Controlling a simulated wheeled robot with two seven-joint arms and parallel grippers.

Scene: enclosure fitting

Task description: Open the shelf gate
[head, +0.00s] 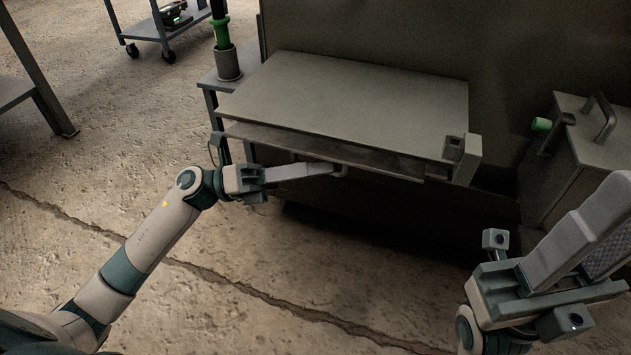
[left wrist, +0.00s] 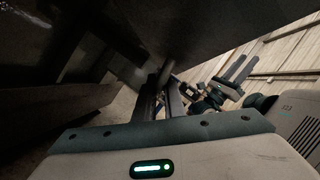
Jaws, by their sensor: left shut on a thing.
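The shelf (head: 350,105) is a flat grey panel against the dark wall. Below its front edge runs a thin panel that looks like the gate (head: 290,143), with a small handle (head: 342,171) near its middle. My left gripper (head: 334,169) is shut on this handle; its fingers partly hide it. In the left wrist view a round bar, apparently the handle (left wrist: 166,70), lies between the fingers (left wrist: 162,92). A block (head: 462,150) sits at the shelf's right end. My right gripper (head: 590,240) is empty, its fingers apart, at the lower right.
A grey cabinet (head: 590,150) with a bar handle and a green knob stands at the right. A cup with a green-and-black tool (head: 228,62) stands left of the shelf. A cart (head: 160,28) is farther back. The concrete floor before the shelf is clear.

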